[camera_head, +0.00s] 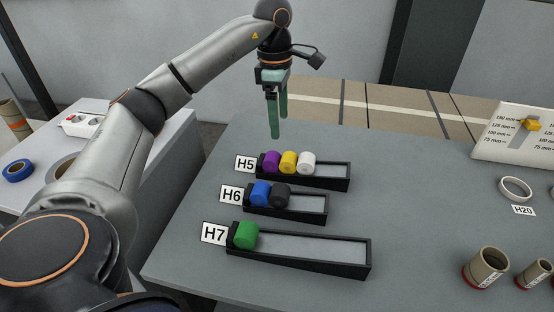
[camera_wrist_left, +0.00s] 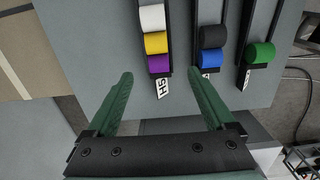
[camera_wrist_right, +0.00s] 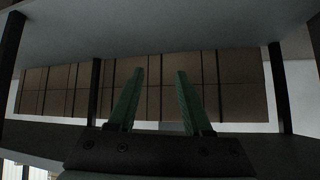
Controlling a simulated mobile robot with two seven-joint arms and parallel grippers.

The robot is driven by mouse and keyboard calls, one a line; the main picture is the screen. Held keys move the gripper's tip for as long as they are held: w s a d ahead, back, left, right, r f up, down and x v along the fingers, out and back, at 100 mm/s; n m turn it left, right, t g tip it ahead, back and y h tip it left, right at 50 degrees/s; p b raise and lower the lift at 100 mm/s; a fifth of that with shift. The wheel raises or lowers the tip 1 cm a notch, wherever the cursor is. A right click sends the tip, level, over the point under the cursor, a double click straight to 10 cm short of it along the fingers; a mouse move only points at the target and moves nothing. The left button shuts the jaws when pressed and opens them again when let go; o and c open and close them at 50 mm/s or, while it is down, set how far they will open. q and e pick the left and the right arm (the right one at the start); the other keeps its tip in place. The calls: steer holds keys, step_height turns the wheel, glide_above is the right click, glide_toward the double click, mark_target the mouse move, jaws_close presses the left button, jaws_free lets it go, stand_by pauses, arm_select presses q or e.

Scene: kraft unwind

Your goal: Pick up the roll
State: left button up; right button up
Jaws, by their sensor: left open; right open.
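Several small rolls lie in three black trays on the grey table. In tray H5 (camera_head: 335,184) are a purple roll (camera_head: 271,161), a yellow roll (camera_head: 289,162) and a white roll (camera_head: 307,163). Tray H6 (camera_head: 312,217) holds a blue roll (camera_head: 261,193) and a black roll (camera_head: 281,195). Tray H7 (camera_head: 320,264) holds a green roll (camera_head: 246,235). My left gripper (camera_head: 277,134) is open and empty, pointing down above the table behind tray H5. In the left wrist view the purple roll (camera_wrist_left: 159,63) shows beyond its fingers. My right gripper (camera_wrist_right: 158,75) is open and empty; the head view does not show it.
A white ring (camera_head: 515,189) lies by label H20. Brown tubes (camera_head: 487,268) stand at the front right. A white gauge board (camera_head: 519,134) is at the back right. A side table at left holds a blue tape roll (camera_head: 18,170) and a power strip (camera_head: 82,124). The table's middle is clear.

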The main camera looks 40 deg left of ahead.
arm_select(q)
steer(key=a, duration=0.2)
steer(key=b, duration=0.2)
glide_above(272, 155)
steer(key=f, duration=0.5)
steer(key=shift+s+d+f, duration=0.1)
steer(key=shift+s+f, duration=0.15)
steer(key=shift+f, duration=0.6)
steer(key=f, duration=0.5)
steer(key=shift+w, duration=0.2)
arm_select(e)
steer(key=shift+w+a+f, duration=0.35)
steer(key=shift+a+f, duration=0.25)
steer(key=shift+f, duration=0.1)
arm_select(q)
steer(key=c, duration=0.5)
jaws_close()
arm_select(e)
steer(key=shift+f, duration=0.15)
